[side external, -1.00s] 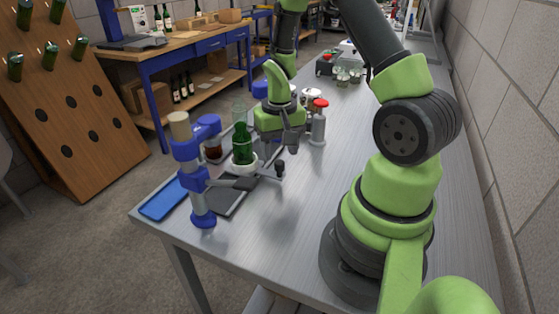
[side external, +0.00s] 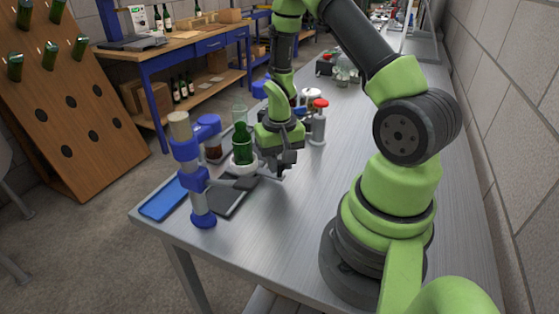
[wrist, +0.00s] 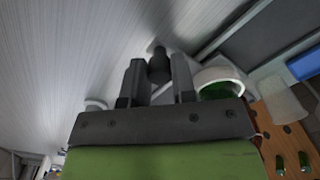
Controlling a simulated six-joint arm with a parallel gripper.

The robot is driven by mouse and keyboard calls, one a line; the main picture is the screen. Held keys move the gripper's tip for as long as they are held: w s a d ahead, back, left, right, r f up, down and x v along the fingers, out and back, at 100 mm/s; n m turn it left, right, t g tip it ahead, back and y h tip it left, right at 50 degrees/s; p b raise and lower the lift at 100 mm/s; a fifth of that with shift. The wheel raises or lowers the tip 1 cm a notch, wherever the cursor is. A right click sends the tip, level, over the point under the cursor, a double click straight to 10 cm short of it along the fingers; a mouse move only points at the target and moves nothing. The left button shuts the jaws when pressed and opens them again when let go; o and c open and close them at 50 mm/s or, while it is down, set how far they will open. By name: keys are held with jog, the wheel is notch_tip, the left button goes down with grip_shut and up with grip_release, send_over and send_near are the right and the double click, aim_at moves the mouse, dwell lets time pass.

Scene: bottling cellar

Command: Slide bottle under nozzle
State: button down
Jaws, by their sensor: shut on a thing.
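A green bottle (side external: 242,146) stands upright in a white round holder (side external: 243,168) on the bench, beside a stand with blue clamps (side external: 193,178). A clear tube-like shape (side external: 239,112) shows just above the bottle. I cannot clearly make out the nozzle. My gripper (side external: 277,170) is low over the bench, right of the bottle. In the wrist view, my gripper (wrist: 158,78) is shut on a dark knob (wrist: 158,62) between its fingers. There the white holder (wrist: 221,76) is right of the fingers, with green showing below its rim.
A dark flat plate (side external: 232,203) and a blue tray (side external: 163,199) lie by the stand. A red-topped grey cylinder (side external: 319,124) stands behind my gripper. The bench (side external: 270,230) is clear in front. A wooden bottle rack (side external: 75,110) stands at left.

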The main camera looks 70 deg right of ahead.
jog(key=d, duration=1)
jog(key=shift+d, duration=0.35)
jog(key=c, duration=0.9)
grip_release()
jog(key=shift+a, duration=0.1)
jog(key=shift+r, duration=0.15)
notch_tip(320, 180, up, 10)
jog(key=shift+f, duration=0.15)
